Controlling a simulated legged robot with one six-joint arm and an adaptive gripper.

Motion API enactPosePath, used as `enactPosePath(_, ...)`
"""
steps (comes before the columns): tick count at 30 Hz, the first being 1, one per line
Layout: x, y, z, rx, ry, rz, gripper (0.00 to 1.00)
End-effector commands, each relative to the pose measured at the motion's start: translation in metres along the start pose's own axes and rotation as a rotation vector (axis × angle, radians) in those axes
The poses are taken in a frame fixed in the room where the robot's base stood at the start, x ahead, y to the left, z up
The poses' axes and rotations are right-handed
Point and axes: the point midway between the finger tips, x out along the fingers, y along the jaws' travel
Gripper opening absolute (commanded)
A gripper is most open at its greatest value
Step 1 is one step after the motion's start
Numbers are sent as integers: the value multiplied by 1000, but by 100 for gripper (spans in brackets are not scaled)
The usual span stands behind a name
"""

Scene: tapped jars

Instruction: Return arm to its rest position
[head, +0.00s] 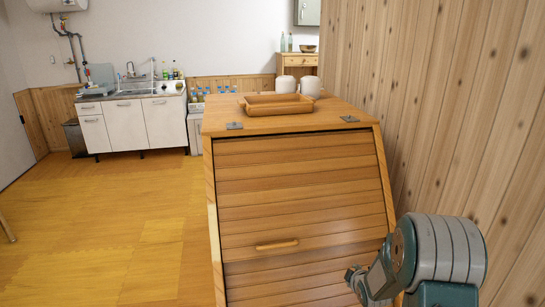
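My arm shows at the lower right in the head view, with its large grey and teal joint close to the camera. The part that seems to be my gripper (362,285) is low in front of the slatted wooden cabinet (300,190). It is small and partly cut off by the bottom edge, so its fingers cannot be made out. I see nothing held in it. Whether it touches the cabinet front is unclear.
On the cabinet top stand a wooden tray (277,110) and two white jars, left (285,84) and right (310,86). A wooden plank wall (450,120) rises close on the right. The yellow floor (110,235) is open at left; a sink unit (130,118) stands behind.

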Motion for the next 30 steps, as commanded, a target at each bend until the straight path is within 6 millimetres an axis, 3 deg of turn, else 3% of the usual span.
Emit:
enactPosePath(6,-49,30,-22,116,-50,-21,57)
enactPosePath(15,-121,52,-46,289,-118,-55,57)
enactPosePath(21,-172,58,-59,410,-159,-76,57)
enactPosePath(30,-250,50,-73,595,-218,-112,57)
